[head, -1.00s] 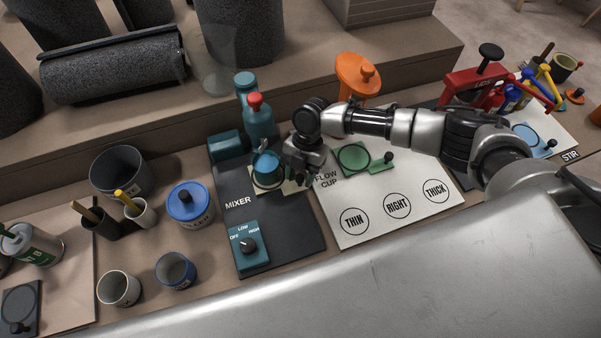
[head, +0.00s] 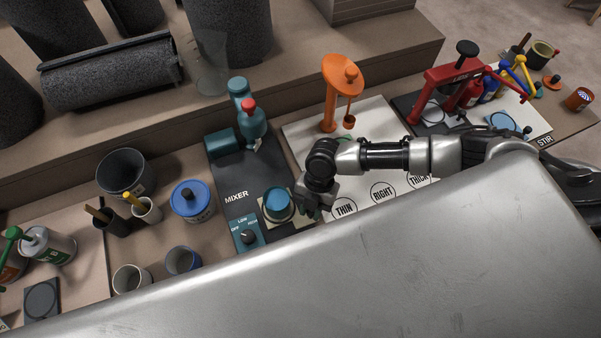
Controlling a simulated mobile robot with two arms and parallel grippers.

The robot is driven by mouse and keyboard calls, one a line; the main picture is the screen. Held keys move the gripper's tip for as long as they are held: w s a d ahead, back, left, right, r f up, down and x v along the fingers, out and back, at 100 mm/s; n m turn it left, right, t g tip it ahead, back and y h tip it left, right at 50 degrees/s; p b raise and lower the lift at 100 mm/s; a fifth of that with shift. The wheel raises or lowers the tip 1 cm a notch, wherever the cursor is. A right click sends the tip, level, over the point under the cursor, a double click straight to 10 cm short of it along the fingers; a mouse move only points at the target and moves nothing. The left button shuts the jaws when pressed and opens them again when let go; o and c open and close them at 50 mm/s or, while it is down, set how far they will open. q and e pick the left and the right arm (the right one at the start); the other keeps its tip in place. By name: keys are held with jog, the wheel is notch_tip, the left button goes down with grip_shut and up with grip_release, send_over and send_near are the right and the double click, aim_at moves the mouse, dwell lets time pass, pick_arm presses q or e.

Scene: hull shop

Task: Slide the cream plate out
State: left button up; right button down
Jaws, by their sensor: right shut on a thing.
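The cream plate (head: 267,218) lies on the front part of the dark mixer base (head: 236,178), close to the teal switch box. A round teal pot (head: 278,203) with a pale rim stands on it and covers most of it. My right gripper (head: 306,208) is at the plate's right side, shut on its edge; the fingertips are partly hidden by the hand. The teal mixer (head: 251,122) with a red knob stands behind, clear of the pot. My left gripper is out of view.
The switch box (head: 244,232) is just left of the plate. A blue-lidded can (head: 191,201) and several cups stand further left. The white flow cup board (head: 372,118) with an orange stand (head: 331,108) is to the right. My silver body blocks the foreground.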

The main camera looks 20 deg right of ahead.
jog(key=s, duration=0.2)
jog(key=shift+s+d+p, duration=0.1)
jog(key=shift+s+p, duration=0.2)
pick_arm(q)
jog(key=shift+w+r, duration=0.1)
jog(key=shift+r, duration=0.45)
pick_arm(e)
jog(key=shift+f, duration=0.15)
jog(key=shift+s, duration=0.15)
jog(key=c, duration=1)
grip_release()
jog(key=shift+o, duration=0.3)
jog(key=shift+r, duration=0.3)
jog(key=v, duration=1)
jog(key=shift+r, duration=0.15)
